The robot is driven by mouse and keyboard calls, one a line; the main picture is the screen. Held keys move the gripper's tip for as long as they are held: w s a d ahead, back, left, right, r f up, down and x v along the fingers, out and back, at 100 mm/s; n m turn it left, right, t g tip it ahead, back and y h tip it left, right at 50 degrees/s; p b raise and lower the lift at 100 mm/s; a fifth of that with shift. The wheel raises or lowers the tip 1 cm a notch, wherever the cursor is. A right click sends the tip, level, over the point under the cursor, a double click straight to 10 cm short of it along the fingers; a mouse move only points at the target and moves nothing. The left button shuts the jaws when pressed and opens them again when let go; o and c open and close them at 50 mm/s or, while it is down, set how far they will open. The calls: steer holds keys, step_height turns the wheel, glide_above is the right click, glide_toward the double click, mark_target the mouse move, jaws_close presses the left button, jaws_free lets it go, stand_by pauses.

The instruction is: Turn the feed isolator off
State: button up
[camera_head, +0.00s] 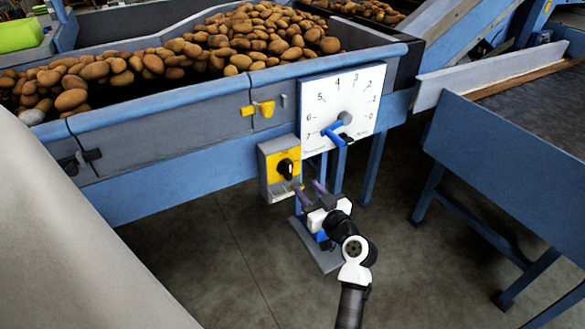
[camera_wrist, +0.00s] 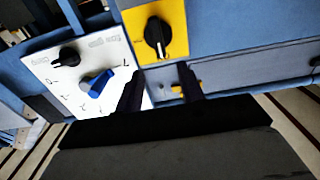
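The feed isolator is a grey box with a yellow face (camera_head: 270,157) and a black rotary knob (camera_head: 285,168), mounted on the blue machine's side. In the wrist view the yellow face (camera_wrist: 180,18) and black knob (camera_wrist: 157,36) show at top centre. The knob's grip lies roughly upright in that picture, with a pale mark on it. My gripper (camera_head: 309,188) is just below and right of the box in the head view, fingers pointing up toward it. In the wrist view my gripper (camera_wrist: 160,72) has its two dark fingers apart, with nothing between them, below the knob. No contact shows.
A white dial plate (camera_head: 335,88) with a blue lever (camera_head: 334,133) and a dark knob sits right beside the isolator. A yellow latch (camera_head: 262,108) is above it. Potatoes (camera_head: 240,45) fill the hopper. A blue table (camera_head: 510,160) stands right; floor between is clear.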

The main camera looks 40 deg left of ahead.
mark_target(290, 169)
steer(key=p+x, duration=0.2)
steer(key=x, duration=0.7)
steer(key=shift+a, duration=0.15)
jaws_close()
